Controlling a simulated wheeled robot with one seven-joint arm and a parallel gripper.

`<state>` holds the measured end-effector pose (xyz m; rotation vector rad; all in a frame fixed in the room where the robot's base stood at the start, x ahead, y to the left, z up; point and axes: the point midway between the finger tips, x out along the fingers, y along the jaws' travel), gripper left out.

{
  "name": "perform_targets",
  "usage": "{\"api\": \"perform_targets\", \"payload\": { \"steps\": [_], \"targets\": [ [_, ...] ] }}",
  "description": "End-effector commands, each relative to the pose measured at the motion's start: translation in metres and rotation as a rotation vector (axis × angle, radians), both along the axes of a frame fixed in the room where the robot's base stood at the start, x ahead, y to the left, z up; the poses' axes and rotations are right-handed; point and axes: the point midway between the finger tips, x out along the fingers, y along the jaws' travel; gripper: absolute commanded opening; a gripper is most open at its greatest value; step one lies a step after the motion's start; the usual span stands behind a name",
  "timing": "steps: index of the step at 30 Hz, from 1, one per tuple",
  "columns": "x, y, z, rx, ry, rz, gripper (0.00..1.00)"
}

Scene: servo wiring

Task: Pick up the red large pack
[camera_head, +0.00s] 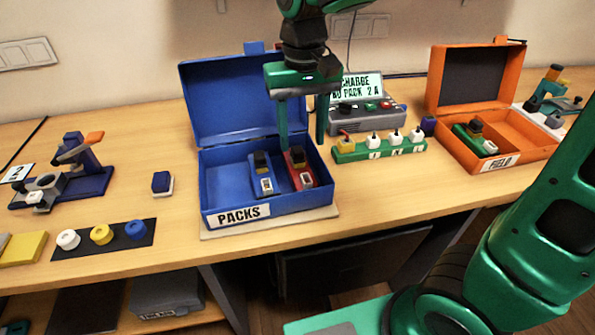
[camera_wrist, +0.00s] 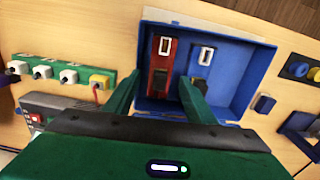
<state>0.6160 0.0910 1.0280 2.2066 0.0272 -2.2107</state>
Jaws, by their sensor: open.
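The red large pack (camera_head: 299,170) lies in the blue box labelled PACKS (camera_head: 270,209), on the right side. It has a dark top part and a small white label. A blue pack (camera_head: 263,180) lies to its left. My gripper (camera_head: 302,138) is open and empty above the box, its fingers pointing down near the red pack. In the wrist view, the red pack (camera_wrist: 159,66) shows between the fingertips, nearer the left finger, and the blue pack (camera_wrist: 202,62) is by the right finger. I cannot tell how high the fingertips are above the red pack.
The blue box's raised lid (camera_head: 235,95) stands behind the packs. Right of the box are a green strip with several plugs (camera_head: 380,147) and a grey charger (camera_head: 365,114). An orange box labelled FIELD (camera_head: 530,150) stands further right. A small blue block (camera_head: 162,182) sits left.

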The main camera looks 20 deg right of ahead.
Motion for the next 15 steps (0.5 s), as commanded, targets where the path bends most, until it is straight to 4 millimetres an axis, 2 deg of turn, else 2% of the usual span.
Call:
{"api": "perform_targets", "payload": {
  "steps": [3, 11, 15],
  "targets": [
    [0.000, 0.000, -0.018, -0.001, 0.002, 0.000, 0.50],
    [0.001, 0.000, -0.037, 0.000, 0.000, 0.000, 0.50],
    [0.005, 0.002, -0.053, -0.002, 0.003, -0.001, 0.50]
  ]
}}
